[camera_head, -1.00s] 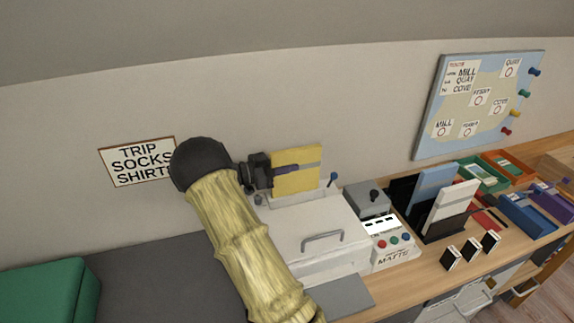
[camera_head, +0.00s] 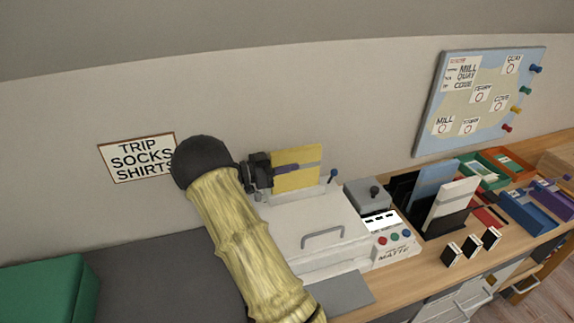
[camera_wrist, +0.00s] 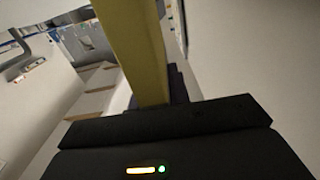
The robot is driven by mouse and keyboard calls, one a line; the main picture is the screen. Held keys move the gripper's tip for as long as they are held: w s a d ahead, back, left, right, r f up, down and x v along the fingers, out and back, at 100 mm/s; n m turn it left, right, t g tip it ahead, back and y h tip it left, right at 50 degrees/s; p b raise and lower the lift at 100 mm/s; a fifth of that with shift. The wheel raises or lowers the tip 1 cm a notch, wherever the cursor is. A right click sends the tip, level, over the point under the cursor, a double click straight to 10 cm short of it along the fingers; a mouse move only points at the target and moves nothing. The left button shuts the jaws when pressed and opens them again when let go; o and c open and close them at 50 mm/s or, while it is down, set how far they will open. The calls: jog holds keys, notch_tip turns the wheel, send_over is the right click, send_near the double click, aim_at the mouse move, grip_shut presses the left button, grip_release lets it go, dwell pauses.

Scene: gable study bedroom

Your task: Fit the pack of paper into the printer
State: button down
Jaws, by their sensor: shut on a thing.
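My gripper (camera_head: 268,170) is shut on a yellow pack of paper (camera_head: 297,177) with a purple-grey band. The pack stands upright at the rear of the white printer (camera_head: 310,232), its lower edge at the rear feed area; I cannot tell how deep it sits. In the wrist view the pack (camera_wrist: 138,50) rises edge-on from the dark jaws (camera_wrist: 165,125), and the printer's white body with its dark handle shows at the left. The printer has a grey handle on its lid and a control panel (camera_head: 392,240) with coloured buttons, marked MATTE.
Blue and white folders (camera_head: 450,205), several small black-and-white boxes (camera_head: 472,244) and coloured trays (camera_head: 525,212) fill the desk further right. The wall (camera_head: 230,90) is close behind the pack.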

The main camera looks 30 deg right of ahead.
aim_at(287, 150)
jog(key=shift+r+p, duration=2.25)
jog(key=shift+r, duration=0.9)
jog(key=shift+p, duration=0.4)
dwell(0.4)
notch_tip(287, 150, down, 7)
jog(key=b, duration=0.3)
jog(key=shift+r+b, duration=0.2)
jog(key=shift+b, duration=0.1)
dwell(2.6)
jog(key=c, duration=1.3)
grip_release()
jog(key=shift+o, duration=0.2)
jog(key=shift+a+f, duration=0.1)
